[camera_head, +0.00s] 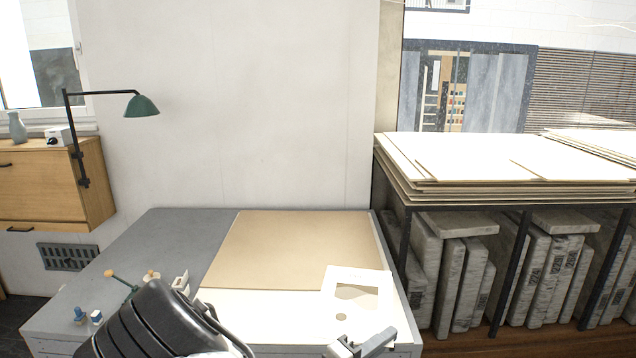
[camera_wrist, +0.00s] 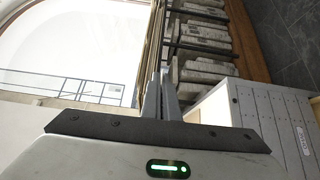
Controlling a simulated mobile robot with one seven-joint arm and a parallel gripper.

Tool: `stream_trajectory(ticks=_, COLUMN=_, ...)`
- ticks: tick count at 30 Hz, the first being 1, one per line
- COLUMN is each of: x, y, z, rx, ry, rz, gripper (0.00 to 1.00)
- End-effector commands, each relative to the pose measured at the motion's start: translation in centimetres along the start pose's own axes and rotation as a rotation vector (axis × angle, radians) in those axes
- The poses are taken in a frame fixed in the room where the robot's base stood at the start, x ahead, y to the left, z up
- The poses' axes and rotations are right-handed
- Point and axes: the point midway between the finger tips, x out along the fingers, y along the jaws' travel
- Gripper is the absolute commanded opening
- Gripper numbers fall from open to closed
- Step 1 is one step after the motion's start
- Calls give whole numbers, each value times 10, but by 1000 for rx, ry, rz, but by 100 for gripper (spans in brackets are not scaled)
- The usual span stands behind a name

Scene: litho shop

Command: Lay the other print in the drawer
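A print (camera_head: 357,290), a white sheet with a grey picture, lies near the front right of the grey-topped cabinet (camera_head: 165,240). The cabinet also shows in the wrist view (camera_wrist: 265,112), with several drawer fronts; I cannot see an open drawer. My gripper (camera_head: 362,344) is at the bottom edge of the head view, in front of the print. In the wrist view the two fingers (camera_wrist: 160,78) look closed together with nothing visible between them. Only one print is clearly visible.
A brown board (camera_head: 290,248) and a white sheet (camera_head: 265,308) cover much of the cabinet top. Small tools (camera_head: 122,282) are at its left. A rack with flat boards (camera_head: 500,165) and stone slabs (camera_head: 455,270) stands right. A green lamp (camera_head: 141,106) hangs over the left side.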

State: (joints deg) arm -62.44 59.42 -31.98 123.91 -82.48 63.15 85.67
Motion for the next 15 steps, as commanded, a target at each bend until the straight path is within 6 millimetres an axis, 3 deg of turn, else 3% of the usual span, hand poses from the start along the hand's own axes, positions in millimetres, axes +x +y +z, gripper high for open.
stream_trajectory(ticks=7, x=10, y=10, z=7, rx=-2, ry=121, rz=-2, gripper=0)
stream_trajectory(ticks=15, x=4, y=4, z=3, rx=-2, ry=353, rz=-1, gripper=0)
